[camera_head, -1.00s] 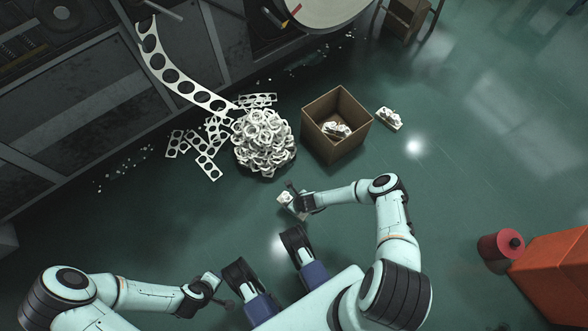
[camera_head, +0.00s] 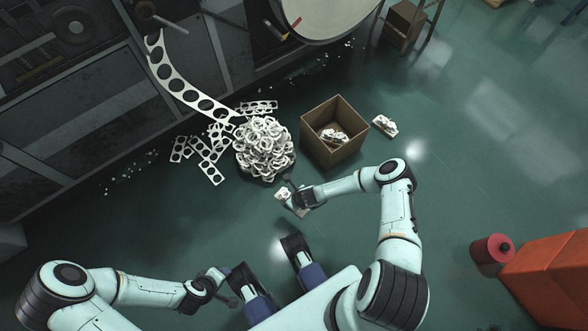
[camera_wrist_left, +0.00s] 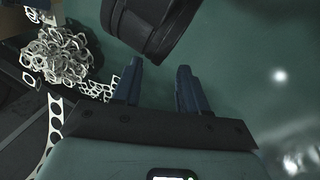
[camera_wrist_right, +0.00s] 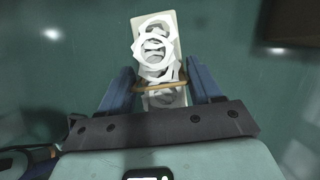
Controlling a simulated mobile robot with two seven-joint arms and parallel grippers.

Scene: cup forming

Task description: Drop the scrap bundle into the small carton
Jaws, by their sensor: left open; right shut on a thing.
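The small carton (camera_head: 348,151) is an open brown box on the green floor, with a white scrap bundle (camera_head: 333,136) inside it. My right gripper (camera_head: 290,198) is shut on another scrap bundle (camera_wrist_right: 154,48), white rings on a pale backing with a tan band around them. It holds this bundle in front of the carton, to its lower left in the head view, outside the box. My left gripper (camera_head: 224,274) is open and empty near my base; its two apart fingers show in the left wrist view (camera_wrist_left: 158,72).
A heap of white ring scrap (camera_head: 264,147) lies left of the carton, with punched strips (camera_head: 205,160) around it. Another bundle (camera_head: 385,125) lies on the floor right of the carton. A red roll (camera_head: 490,249) and orange block (camera_head: 550,275) stand at the right. Floor between is clear.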

